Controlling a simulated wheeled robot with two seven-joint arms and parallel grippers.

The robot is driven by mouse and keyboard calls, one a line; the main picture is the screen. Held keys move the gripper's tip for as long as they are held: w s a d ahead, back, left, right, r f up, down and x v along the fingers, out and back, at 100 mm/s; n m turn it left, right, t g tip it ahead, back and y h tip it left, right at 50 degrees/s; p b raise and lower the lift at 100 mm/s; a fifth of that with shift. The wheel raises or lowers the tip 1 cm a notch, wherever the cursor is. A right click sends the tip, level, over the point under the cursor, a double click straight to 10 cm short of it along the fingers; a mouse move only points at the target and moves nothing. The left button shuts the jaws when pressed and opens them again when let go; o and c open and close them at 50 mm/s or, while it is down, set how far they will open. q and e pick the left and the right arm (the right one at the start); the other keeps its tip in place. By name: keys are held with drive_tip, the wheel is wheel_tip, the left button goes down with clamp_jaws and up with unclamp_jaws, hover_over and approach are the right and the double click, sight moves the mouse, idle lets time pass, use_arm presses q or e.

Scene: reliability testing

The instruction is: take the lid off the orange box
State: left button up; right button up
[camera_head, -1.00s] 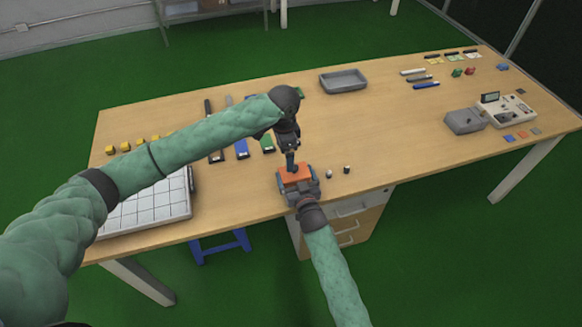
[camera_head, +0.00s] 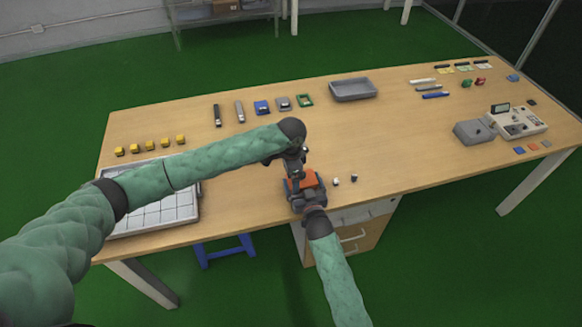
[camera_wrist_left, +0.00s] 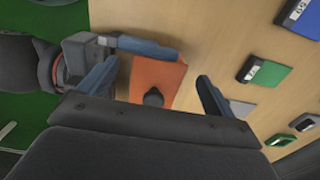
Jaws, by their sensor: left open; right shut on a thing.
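The orange box (camera_head: 313,179) is near the front edge of the table, partly hidden by both grippers. In the left wrist view its orange top (camera_wrist_left: 158,74) carries a dark round knob (camera_wrist_left: 153,97). My left gripper (camera_head: 293,178) is low over the box. In its wrist view the open fingers (camera_wrist_left: 155,85) stand on either side of the knob, apart from it. My right gripper (camera_head: 308,200) comes from the front and is shut on the box, with its blue-grey fingers along the box's sides. The lid's seam cannot be made out.
Two small pieces (camera_head: 354,178) lie right of the box. A white gridded tray (camera_head: 150,216) and several yellow blocks (camera_head: 150,143) are at the left. A grey tray (camera_head: 353,89) is at the back. A grey-white device (camera_head: 518,122) stands at the right. Table between is clear.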

use_arm(q)
drive_tip(key=shift+f, duration=0.5)
drive_tip(key=c, duration=1.2)
drive_tip(key=shift+r, duration=0.25)
drive_tip(key=shift+o, duration=0.2)
drive_tip(key=shift+r, duration=0.3)
use_arm(e)
drive_tip(key=shift+f, duration=0.15)
use_arm(q)
drive_tip(key=shift+d+r, duration=0.1)
drive_tip(key=shift+r, duration=0.35)
drive_tip(key=c, duration=0.6)
use_arm(e)
drive_tip(key=shift+d+f, duration=0.1)
use_arm(q)
drive_tip(key=shift+r, duration=0.3)
use_arm(e)
drive_tip(key=shift+s, duration=0.1)
drive_tip(key=shift+c, duration=0.2)
